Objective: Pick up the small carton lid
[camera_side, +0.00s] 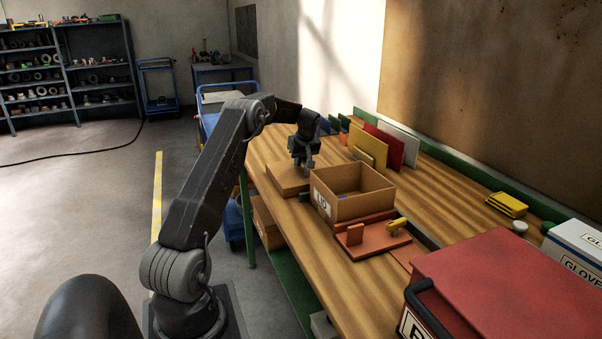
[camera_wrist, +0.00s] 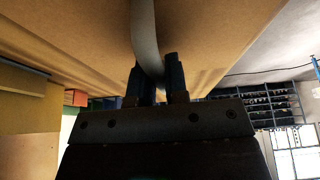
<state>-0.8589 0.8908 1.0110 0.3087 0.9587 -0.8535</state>
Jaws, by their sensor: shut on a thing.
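The small carton lid (camera_side: 284,180) is a flat brown cardboard piece at the far left part of the bench, behind the open carton. My gripper (camera_side: 303,162) points down over it. In the wrist view the lid's brown face (camera_wrist: 80,40) fills the top, and a grey strip (camera_wrist: 145,35) stands out from it. My gripper, seen there too (camera_wrist: 158,80), is shut on this strip between its two dark fingers. Whether the lid touches the bench is hard to tell.
An orange board (camera_side: 368,246) with a yellow-handled piece lies in front of the carton. Coloured panels (camera_side: 383,146) stand behind it. A red box (camera_side: 500,280) fills the near right, beside a glove box (camera_side: 575,250). Yellow pieces (camera_side: 507,204) lie at the back right.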

